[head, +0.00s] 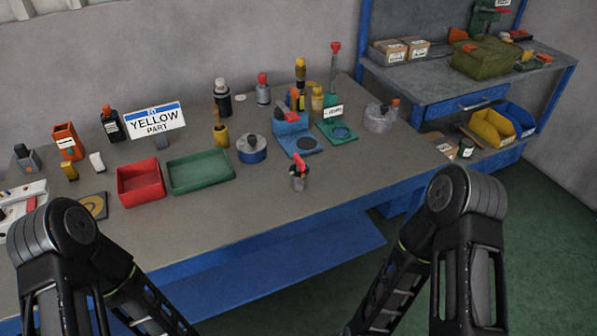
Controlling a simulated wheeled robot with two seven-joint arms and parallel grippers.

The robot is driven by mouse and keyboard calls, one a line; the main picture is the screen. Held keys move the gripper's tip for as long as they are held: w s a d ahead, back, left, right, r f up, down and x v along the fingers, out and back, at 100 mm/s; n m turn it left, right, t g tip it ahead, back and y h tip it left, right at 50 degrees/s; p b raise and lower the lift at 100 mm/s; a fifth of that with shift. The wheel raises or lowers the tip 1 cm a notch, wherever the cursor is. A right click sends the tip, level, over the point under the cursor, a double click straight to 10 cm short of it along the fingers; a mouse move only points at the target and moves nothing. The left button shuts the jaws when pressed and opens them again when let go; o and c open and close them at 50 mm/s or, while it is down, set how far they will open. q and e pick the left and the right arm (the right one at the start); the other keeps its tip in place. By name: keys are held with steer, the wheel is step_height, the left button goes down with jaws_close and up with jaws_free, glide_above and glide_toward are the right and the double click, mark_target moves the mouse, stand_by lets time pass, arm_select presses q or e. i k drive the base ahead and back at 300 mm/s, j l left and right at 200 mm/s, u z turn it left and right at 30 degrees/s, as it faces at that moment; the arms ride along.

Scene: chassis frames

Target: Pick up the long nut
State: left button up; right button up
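I cannot make out a long nut for certain among the small items on the grey workbench (240,215). A small dark metal piece with a red item (299,170) stands alone near the bench's front edge; its exact shape is too small to tell. A red tray (141,184) and a green tray (201,172) sit side by side at the left middle, and I see nothing clear inside them. Black links of both my arms show at the bottom left and bottom right, in front of the bench. Neither gripper's fingertips show.
A blue fixture (295,134), a green fixture (337,132), a round blue-and-grey piece (251,149) and several bottles crowd the back. A shelf unit (440,83) stands right. The bench's front strip is mostly clear.

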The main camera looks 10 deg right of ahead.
mark_target(298, 181)
steer(key=l, duration=2.55)
